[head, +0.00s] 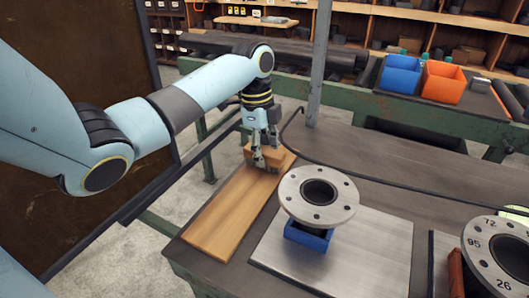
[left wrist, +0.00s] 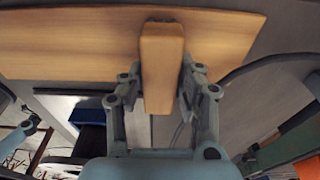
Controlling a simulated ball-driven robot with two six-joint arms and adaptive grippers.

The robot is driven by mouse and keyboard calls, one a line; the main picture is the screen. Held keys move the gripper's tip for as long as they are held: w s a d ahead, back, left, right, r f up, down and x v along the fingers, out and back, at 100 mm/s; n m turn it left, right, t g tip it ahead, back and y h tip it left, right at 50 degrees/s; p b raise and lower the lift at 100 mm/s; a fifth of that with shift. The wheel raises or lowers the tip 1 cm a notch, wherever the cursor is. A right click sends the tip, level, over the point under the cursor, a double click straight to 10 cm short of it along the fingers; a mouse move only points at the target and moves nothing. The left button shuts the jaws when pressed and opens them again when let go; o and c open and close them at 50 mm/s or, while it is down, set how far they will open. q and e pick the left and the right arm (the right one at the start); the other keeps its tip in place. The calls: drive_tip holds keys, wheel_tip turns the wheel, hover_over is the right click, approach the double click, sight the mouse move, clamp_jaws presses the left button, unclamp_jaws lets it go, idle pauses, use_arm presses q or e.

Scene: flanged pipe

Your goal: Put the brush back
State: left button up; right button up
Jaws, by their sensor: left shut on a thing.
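The brush shows as a light wooden block (left wrist: 161,65) in the left wrist view, between the fingers of my left gripper (left wrist: 160,90). In the head view my left gripper (head: 266,160) points down at the far end of a wooden board (head: 215,222), shut on the brush (head: 249,152). The brush is at or just above the board; I cannot tell whether it touches. The board also shows behind the brush in the left wrist view (left wrist: 60,45).
A flanged pipe (head: 340,203) on a blue support (head: 308,237) stands right of the board on a metal plate (head: 375,240). Another numbered flange (head: 490,250) is at the right edge. A black cable (head: 350,172) curves behind. Blue (head: 400,77) and orange (head: 443,83) bins sit farther back.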

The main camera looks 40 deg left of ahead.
use_arm(q)
drive_tip(key=shift+f, duration=0.35)
drive_tip(key=shift+f, duration=0.1)
drive_tip(key=o, duration=1)
drive_tip(key=r, duration=0.4)
drive_tip(key=a+r, duration=0.1)
drive_tip(key=r, duration=0.7)
drive_tip(key=shift+s+a+r, duration=0.1)
drive_tip(key=shift+s+a, duration=0.05)
drive_tip(key=shift+s, duration=0.05)
